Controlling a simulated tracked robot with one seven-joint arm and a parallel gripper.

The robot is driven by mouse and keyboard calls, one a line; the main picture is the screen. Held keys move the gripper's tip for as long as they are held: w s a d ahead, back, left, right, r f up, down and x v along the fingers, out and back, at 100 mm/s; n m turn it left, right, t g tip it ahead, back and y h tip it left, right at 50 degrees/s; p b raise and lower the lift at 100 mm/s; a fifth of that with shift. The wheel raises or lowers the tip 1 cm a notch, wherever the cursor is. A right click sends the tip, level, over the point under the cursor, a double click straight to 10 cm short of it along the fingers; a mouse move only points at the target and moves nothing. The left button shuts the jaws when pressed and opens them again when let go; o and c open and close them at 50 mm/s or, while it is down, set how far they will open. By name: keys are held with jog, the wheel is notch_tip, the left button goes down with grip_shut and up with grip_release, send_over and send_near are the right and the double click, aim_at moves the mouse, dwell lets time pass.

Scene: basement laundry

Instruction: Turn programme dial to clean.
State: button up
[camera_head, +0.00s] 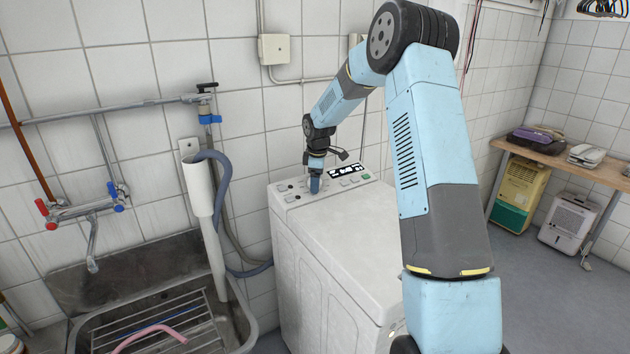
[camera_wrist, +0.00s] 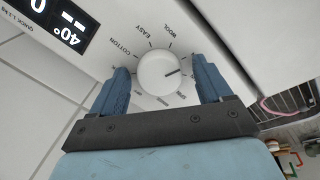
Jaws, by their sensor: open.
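The programme dial (camera_wrist: 155,66) is a round white knob on the white control panel of the washing machine (camera_head: 345,235). Its dark pointer line points to the right in the wrist view, towards one finger. The labels COTTON, EASY and WOOL are readable around it; others are partly hidden by my fingers, and I cannot see the word "clean". My gripper (camera_wrist: 160,66) is open, with one blue finger on each side of the dial and a visible gap on both sides. In the head view my gripper (camera_head: 315,186) is down at the panel and hides the dial.
A lit black display (camera_wrist: 62,28) showing 40° is beside the dial. A steel sink (camera_head: 165,310) with a rack, a standing pipe and a blue-grey hose (camera_head: 222,185) are left of the machine. A wooden table (camera_head: 560,160) is far right. The machine's lid is clear.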

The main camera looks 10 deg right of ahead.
jog(key=shift+r, duration=0.1)
notch_tip(320, 180, up, 13)
jog(key=s, duration=0.2)
jog(key=shift+s+r, duration=0.15)
jog(key=shift+s, duration=0.1)
dwell(0.4)
